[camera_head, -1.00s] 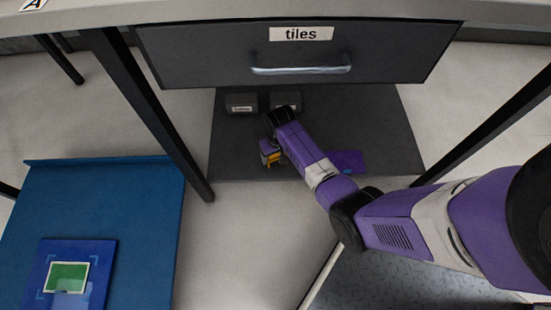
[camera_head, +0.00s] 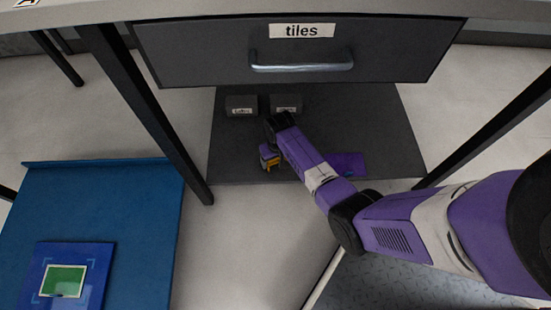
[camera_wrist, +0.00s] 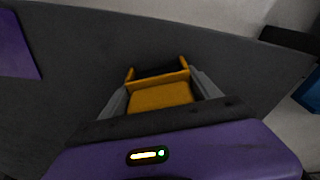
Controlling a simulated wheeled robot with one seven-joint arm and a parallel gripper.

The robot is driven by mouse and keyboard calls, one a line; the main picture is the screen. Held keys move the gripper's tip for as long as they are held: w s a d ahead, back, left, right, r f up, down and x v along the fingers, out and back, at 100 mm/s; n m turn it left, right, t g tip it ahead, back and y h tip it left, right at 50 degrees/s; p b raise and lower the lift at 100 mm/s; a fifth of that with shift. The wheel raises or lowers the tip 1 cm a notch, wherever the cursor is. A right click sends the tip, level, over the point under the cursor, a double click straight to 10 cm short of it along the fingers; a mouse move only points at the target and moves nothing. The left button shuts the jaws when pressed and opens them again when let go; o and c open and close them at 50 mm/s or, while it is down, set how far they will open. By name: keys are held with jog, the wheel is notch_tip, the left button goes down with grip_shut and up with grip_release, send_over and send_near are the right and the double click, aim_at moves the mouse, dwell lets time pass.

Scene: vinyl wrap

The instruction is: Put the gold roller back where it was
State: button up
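The gold roller (camera_wrist: 160,95) has a gold frame with a dark cylinder at its far end. It sits between the two grey fingers of my gripper (camera_wrist: 160,88), which press close on both its sides. In the head view the gold roller (camera_head: 270,163) shows small at the end of my arm, over the dark lower shelf (camera_head: 235,140) under the drawer. The wrist view shows the shelf surface beyond the roller. I cannot tell whether the roller touches it.
Two dark labelled boxes (camera_head: 241,105) (camera_head: 286,103) stand at the shelf's back; my arm is close to the right one. A purple sheet (camera_head: 347,163) lies right of my arm. The closed "tiles" drawer (camera_head: 200,55) hangs above. A table leg (camera_head: 150,115) stands left, beside a blue surface (camera_head: 100,205).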

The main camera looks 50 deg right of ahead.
aim_at(277, 162)
jog(key=r+p, duration=0.2)
jog(key=r, duration=0.2)
jog(key=s+r+p, duration=0.1)
jog(key=r+p, duration=0.1)
jog(key=r, duration=0.2)
jog(key=a+r+p, duration=0.1)
jog(key=r+p, duration=0.2)
jog(key=r, duration=0.1)
jog(key=shift+s+r, duration=0.25)
jog(key=shift+r, duration=0.15)
jog(key=s+a+r+n+t+h, duration=0.1)
jog(key=s+a+r+n+t, duration=0.15)
jog(key=s+a+t, duration=0.7)
jog(key=s+a+r+n+t, duration=0.1)
jog(key=s+a+r, duration=0.2)
jog(key=r, duration=0.6)
jog(key=s+a+r+n+t+y, duration=0.1)
jog(key=s+a+r, duration=0.3)
jog(key=r, duration=0.6)
jog(key=s+a+r+n+t, duration=0.1)
jog(key=s+a+r+t, duration=0.1)
jog(key=s+r, duration=0.5)
jog(key=shift+s+a+r+n+y, duration=0.15)
jog(key=shift+a+r, duration=0.2)
jog(key=shift+r, duration=0.25)
jog(key=shift+s+a+r+n+y, duration=0.15)
jog(key=shift+a+r, duration=0.2)
jog(key=shift+r, duration=0.2)
jog(key=shift+r, duration=0.1)
